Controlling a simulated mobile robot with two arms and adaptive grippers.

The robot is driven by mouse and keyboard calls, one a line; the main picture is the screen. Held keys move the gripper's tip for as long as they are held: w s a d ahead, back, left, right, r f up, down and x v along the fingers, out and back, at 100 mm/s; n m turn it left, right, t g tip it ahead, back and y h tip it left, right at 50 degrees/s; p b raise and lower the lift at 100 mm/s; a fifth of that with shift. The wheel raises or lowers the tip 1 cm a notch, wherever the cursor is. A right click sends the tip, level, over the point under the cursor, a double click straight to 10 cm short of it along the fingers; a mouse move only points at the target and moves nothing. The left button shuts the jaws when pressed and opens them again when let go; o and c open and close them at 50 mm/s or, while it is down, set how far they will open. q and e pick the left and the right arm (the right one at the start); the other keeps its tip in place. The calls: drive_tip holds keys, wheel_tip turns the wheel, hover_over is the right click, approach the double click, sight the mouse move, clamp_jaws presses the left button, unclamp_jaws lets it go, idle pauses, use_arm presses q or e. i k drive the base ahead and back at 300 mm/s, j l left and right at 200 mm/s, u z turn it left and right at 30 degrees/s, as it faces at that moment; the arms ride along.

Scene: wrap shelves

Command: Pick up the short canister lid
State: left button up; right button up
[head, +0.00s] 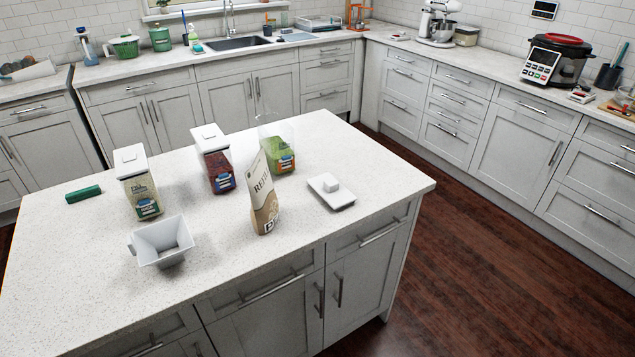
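A loose white square lid (331,191) with a raised square knob on top lies on the kitchen island (330,290), near its right end. To its upper left stands an open clear canister (282,163) with green contents and no lid on it. Two more canisters stand further left, both with white lids on: one with dark red contents (218,170) and one with pale contents (140,192). Neither of my grippers is in view.
A standing refill bag (263,205) is left of the loose lid. A white square funnel-like container (160,243) stands at the front left, and a green block-like item (83,194) lies at the far left. The island top right of the lid is clear.

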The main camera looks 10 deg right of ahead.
sight(339, 200)
drive_tip(key=i+j, duration=0.1)
drive_tip(key=j, duration=0.3)
drive_tip(key=i+j+z, duration=0.15)
drive_tip(key=j, duration=0.2)
drive_tip(key=i+j, duration=0.1)
drive_tip(key=j, duration=0.3)
drive_tip(key=z, duration=0.05)
